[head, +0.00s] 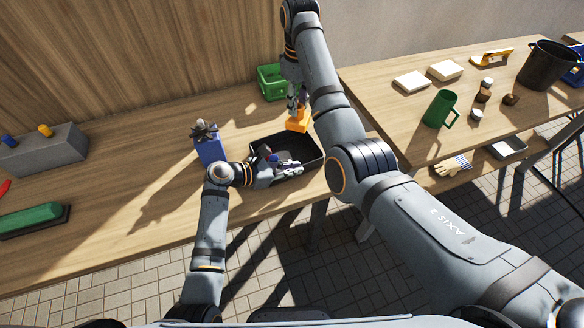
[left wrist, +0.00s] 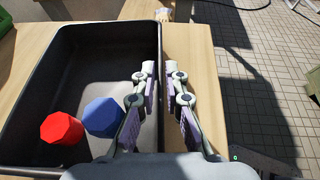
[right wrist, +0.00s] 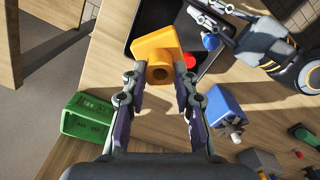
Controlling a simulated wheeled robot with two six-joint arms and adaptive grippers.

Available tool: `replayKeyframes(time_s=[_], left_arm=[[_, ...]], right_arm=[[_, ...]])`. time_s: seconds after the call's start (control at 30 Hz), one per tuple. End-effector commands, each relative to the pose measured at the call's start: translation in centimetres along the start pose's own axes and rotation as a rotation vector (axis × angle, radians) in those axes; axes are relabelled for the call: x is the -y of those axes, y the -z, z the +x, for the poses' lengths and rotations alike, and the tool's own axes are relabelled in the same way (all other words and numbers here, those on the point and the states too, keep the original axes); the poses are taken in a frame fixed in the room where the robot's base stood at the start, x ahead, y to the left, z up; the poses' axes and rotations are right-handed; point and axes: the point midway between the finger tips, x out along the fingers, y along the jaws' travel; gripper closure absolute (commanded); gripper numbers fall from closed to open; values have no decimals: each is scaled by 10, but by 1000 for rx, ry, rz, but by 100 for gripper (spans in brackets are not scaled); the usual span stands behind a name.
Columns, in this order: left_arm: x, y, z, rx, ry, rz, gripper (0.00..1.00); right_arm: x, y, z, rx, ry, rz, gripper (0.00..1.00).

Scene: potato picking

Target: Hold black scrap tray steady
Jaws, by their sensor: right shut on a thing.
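The black scrap tray (head: 300,146) sits on the wooden bench; it also shows in the left wrist view (left wrist: 85,70). A red piece (left wrist: 62,128) and a blue piece (left wrist: 103,117) lie in it. My left gripper (head: 298,168) is at the tray's near side; in the left wrist view (left wrist: 160,68) its fingers straddle the rim, one inside and one outside, with gaps showing. My right gripper (right wrist: 160,84) is shut on an orange block with a round hole (right wrist: 152,46). The block (head: 298,124) is above the tray's far edge in the head view.
A grey box with knobs (head: 42,150) is far left. A second table (head: 400,110) at right carries a green mug (head: 438,109).

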Motion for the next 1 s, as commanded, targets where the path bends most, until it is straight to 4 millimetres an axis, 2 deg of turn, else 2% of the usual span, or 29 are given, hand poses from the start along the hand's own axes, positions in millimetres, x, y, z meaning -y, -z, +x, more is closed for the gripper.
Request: replayKeyframes(time_s=[0.2,0.23,0.3,0.63,1.0], left_arm=[[0,0,1,0,0,1,89],[0,0,1,0,0,1,90],[0,0,1,0,0,1,100],[0,0,0,0,-1,0,100],[0,0,0,0,0,0,100]], right_arm=[[0,0,-1,-1,-1,0,100],[0,0,-1,-1,-1,0,100],[0,0,-1,-1,-1,0,100],[0,0,2,0,0,-42,100],[2,0,28,4,0,-676,100]])
